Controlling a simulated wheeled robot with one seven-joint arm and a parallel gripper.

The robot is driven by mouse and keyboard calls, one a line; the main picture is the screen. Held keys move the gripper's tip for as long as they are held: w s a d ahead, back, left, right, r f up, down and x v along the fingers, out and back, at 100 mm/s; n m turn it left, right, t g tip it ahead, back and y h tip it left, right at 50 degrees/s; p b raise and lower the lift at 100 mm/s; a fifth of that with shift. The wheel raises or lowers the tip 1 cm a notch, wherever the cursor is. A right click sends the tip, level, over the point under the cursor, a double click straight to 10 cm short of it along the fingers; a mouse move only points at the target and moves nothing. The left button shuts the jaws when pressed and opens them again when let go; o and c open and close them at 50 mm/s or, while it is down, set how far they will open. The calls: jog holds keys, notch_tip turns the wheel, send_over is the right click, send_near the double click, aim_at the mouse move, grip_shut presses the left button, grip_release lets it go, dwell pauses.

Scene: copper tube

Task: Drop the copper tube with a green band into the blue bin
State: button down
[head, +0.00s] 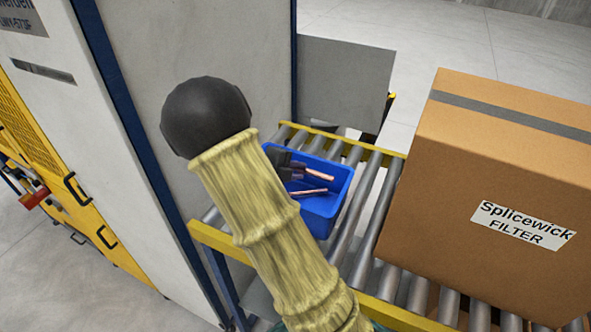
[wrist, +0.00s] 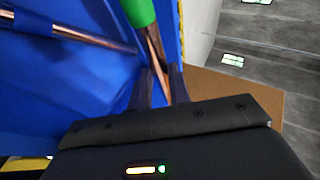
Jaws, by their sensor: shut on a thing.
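The blue bin (head: 337,203) sits on a roller conveyor, partly hidden behind my arm; its blue inside fills the left of the wrist view (wrist: 50,95). My gripper (wrist: 161,82) is shut on a copper tube (wrist: 154,47) with a green band (wrist: 139,11). The band is near the top edge of the wrist view, beyond the fingers. In the head view my gripper (head: 299,171) appears dark and small over the bin's opening. Whether the held tube touches the bin cannot be told.
A large cardboard box (head: 480,190) stands right of the bin on the rollers (head: 365,215). A grey machine panel (head: 215,60) rises at left.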

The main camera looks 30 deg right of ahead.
jog(key=c, duration=1.2)
grip_release()
jog(key=shift+c, duration=0.2)
jog(key=shift+a, duration=0.1)
jog(key=shift+a+r, duration=0.2)
jog(key=shift+a, duration=0.15)
jog(key=b+v, duration=0.4)
jog(key=v, duration=1.2)
jog(key=shift+s+a+r, duration=0.2)
jog(key=shift+w, duration=0.1)
jog(key=shift+s, duration=0.2)
